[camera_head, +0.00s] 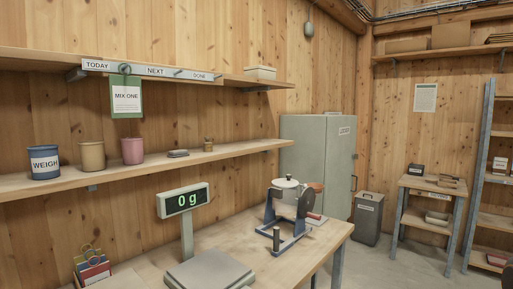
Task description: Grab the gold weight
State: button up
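A small brass-gold object (208,144), which looks like the gold weight, stands upright on the lower wall shelf (230,152). It is toward the shelf's right end, and it is too small to make out in detail. A flat dark grey item (178,154) lies to its left on the same shelf. My gripper is not in view, so its state and its place relative to the weight do not show.
A blue WEIGH cup (44,162), a tan cup (93,156) and a pink cup (132,151) stand left on the shelf. Below, the workbench (310,238) holds a scale display (183,200) reading 0 g and a mixer (287,195).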

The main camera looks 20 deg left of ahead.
aim_at(207, 144)
jog(key=z, duration=0.6)
jog(key=k, duration=0.8)
jog(key=z, duration=0.4)
jog(key=i, duration=1.5)
jog(key=u, duration=0.6)
jog(key=i, duration=1.4)
jog(key=u, duration=1.55)
jog(key=i, duration=0.8)
jog(key=u, duration=1)
